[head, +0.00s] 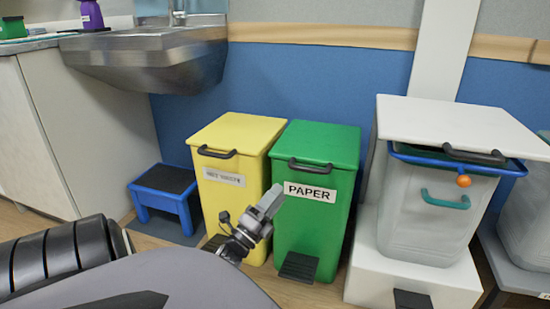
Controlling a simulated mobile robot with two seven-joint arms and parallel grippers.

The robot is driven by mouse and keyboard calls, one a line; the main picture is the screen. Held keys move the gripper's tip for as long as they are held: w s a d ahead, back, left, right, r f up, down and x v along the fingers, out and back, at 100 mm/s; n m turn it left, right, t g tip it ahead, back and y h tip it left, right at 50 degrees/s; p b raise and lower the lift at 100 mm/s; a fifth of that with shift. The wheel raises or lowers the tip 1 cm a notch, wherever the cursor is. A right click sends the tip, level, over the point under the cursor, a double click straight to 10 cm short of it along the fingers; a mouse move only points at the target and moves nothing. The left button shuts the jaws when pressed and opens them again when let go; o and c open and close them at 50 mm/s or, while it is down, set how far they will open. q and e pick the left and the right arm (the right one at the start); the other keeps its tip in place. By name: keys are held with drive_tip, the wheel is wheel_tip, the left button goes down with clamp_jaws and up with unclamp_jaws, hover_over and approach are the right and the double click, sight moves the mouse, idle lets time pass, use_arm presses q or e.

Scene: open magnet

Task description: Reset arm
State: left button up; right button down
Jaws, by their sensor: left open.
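My left gripper (266,205) is in the lower middle of the head view, in front of the green bin (318,225) labelled PAPER and the yellow bin (238,135). It is open, and nothing shows between its fingers. From this view I cannot tell how far it is from the bins. My left arm fills the lower left and hides part of the floor. My right gripper is not in view.
A white bin (430,215) with a blue rim stands on a white pedal base at the right. A blue step stool (165,200) stands left of the yellow bin. A metal sink (150,55) juts out above. A cabinet (85,140) stands at the left.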

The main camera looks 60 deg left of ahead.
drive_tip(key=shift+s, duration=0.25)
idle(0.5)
